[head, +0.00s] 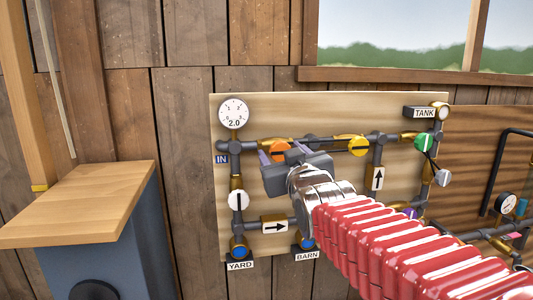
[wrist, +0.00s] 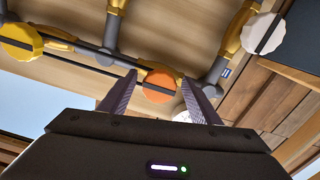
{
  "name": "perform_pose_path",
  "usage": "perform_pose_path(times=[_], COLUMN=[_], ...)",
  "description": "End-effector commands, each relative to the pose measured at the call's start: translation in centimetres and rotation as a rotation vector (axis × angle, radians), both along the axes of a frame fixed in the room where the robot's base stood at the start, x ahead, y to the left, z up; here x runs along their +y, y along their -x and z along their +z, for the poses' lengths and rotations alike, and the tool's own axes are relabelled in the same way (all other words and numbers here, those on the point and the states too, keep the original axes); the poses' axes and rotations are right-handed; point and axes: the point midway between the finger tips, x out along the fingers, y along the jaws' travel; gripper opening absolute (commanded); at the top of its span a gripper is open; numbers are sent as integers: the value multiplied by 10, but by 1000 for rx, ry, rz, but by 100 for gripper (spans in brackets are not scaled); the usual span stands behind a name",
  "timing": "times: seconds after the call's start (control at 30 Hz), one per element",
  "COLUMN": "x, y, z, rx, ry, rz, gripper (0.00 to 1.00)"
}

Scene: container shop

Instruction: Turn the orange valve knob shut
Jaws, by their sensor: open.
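The orange valve knob (head: 280,147) sits on the upper pipe of the panel, between the IN label and the yellow knob. My gripper (head: 283,152) is open in front of it and hides part of it. In the wrist view, the orange knob (wrist: 159,80) lies between the two fingertips of my gripper (wrist: 159,78), one on each side. Narrow gaps show between knob and fingers; I cannot tell how deep the fingers reach. A dark bar crosses the knob's face, roughly in line with the pipe.
A yellow knob (head: 358,146), green knob (head: 424,142) and white knob (head: 238,200) sit on nearby pipes. A gauge (head: 233,113) reading 2.0 is at upper left. A wooden-topped bench (head: 85,200) stands at left. A second panel (head: 470,150) adjoins at right.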

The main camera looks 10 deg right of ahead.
Motion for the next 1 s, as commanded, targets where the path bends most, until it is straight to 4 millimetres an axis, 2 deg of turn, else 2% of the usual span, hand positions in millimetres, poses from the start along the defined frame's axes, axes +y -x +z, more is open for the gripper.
perform_pose_path(times=[0.13, 0.47, 1.0], x=[0, 0, 0], y=[-7, -9, -8], z=[0, 0, 0], rx=[0, 0, 0], ry=[-1, -1, -1], rz=[0, 0, 0], gripper=[57, 56, 18])
